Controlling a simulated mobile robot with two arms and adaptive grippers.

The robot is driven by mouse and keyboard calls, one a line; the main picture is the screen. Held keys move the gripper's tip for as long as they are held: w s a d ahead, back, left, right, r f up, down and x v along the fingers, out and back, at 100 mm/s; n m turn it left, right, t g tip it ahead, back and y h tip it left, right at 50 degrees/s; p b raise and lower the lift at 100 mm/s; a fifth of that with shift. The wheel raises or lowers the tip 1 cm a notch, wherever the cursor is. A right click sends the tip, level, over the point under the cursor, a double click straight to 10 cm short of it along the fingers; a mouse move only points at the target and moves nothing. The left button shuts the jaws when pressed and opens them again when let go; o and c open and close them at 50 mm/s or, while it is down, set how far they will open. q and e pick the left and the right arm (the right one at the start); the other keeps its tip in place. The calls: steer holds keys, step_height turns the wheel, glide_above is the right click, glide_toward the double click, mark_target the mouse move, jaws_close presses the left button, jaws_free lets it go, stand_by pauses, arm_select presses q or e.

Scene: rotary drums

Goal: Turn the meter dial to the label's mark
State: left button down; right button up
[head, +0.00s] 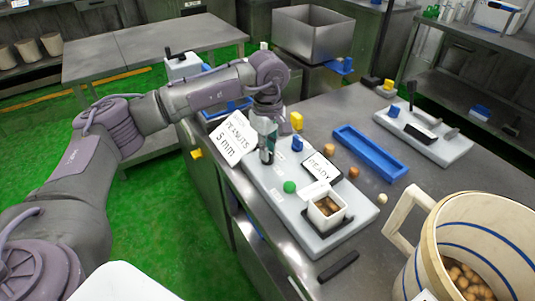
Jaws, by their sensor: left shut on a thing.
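My left gripper (267,156) reaches down to the far left end of a pale grey panel (263,181) on the metal bench. It is shut on what looks like the meter dial, which the fingers hide, so its pointer and scale cannot be read. A white label card (235,137) reading "PEANUTS 5 mm" stands tilted just left of the gripper. A blue knob (297,144) stands right of the gripper. A "READY" sign (322,169) and a green button (289,187) are nearer on the panel. My right gripper is not in view.
A white square cup (317,217) with brown contents stands at the panel's near end. A blue tray (370,152) and small brown pieces lie to the right. A large striped bucket (485,228) of nuts fills the right front. A yellow block (296,121) stands behind the panel.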

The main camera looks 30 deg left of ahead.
arm_select(q)
steer(key=shift+m+b, duration=0.65)
steer(key=shift+m, duration=0.95)
steer(key=shift+r, duration=0.1)
steer(key=c, duration=1.2)
jaws_free()
steer(key=shift+o, duration=0.2)
step_height(320, 180, up, 12)
